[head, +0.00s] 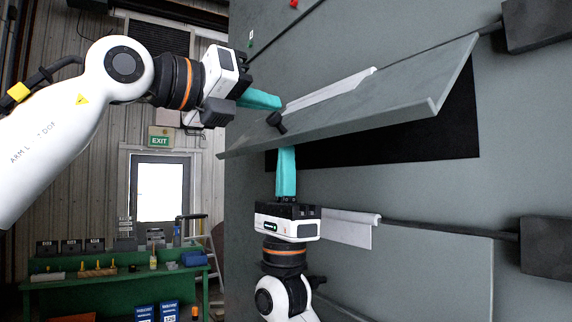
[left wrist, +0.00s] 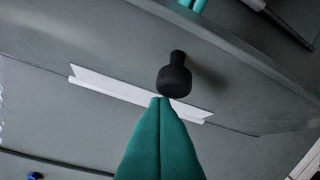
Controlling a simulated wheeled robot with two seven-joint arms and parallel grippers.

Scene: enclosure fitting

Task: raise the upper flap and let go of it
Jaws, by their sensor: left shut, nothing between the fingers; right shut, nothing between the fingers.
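The upper flap (head: 375,110) is a grey panel that stands out from the grey enclosure wall at a slant, with a dark opening (head: 400,140) below it. A black knob (head: 276,122) sticks out of the flap; it also shows in the left wrist view (left wrist: 174,76). My left gripper (head: 280,103) is shut and empty, its teal fingertips close to the knob; I cannot tell whether they touch. My right gripper (head: 286,150) is shut and empty, pointing up under the flap's lower side; contact there cannot be made out.
A pale strip (head: 330,92) lies along the flap's upper side. A lower panel (head: 420,268) with a pale strip (head: 347,230) is below. Dark boxes with rods (head: 545,245) stand at the right. A green workbench (head: 115,275) is in the left background.

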